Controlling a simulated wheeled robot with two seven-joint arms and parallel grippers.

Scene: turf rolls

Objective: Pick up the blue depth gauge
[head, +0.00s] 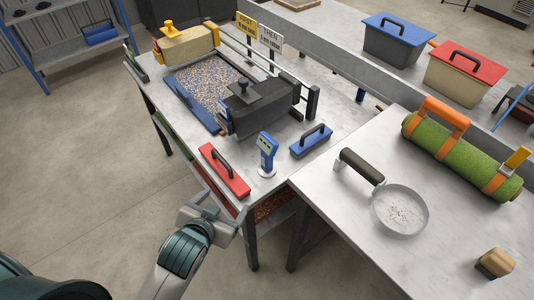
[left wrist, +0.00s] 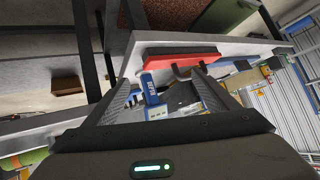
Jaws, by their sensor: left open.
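The blue depth gauge (head: 267,153) stands upright on a small round white base near the front corner of the metal table. It also shows in the left wrist view (left wrist: 150,90), between my fingers in the picture and beyond them. My left gripper (head: 222,207) is open and empty in front of the table edge, to the left of the gauge and nearer to me, apart from it. In the left wrist view, both fingers are spread with nothing between them. My right gripper is not in view.
A red-based float (head: 224,170) lies left of the gauge and a blue-based float (head: 311,140) right of it. A black block tool (head: 262,105) stands behind. A round sieve (head: 400,211) and a green turf roll (head: 460,158) lie on the right table.

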